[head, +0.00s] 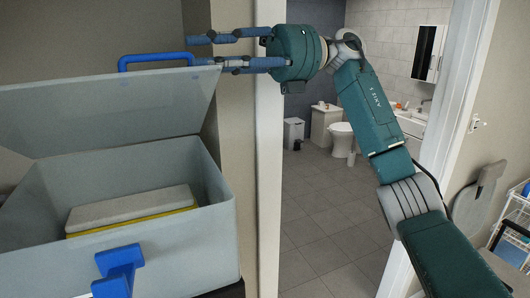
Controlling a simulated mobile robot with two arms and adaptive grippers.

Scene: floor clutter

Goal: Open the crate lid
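The pale grey crate (120,255) stands at the left, with its lid (100,110) raised and tilted above the box. A blue handle (155,58) sits on the lid's upper edge, and a blue latch (120,266) is on the crate's front. My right gripper (196,50) reaches in from the right at the handle's right end. My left gripper is not in view.
Inside the crate lies a light grey block with a yellow edge (130,212). A wall edge and white door frame (269,150) stand right of the crate. Beyond is a tiled bathroom floor (320,200) with a toilet (342,138). A wire rack (512,230) stands far right.

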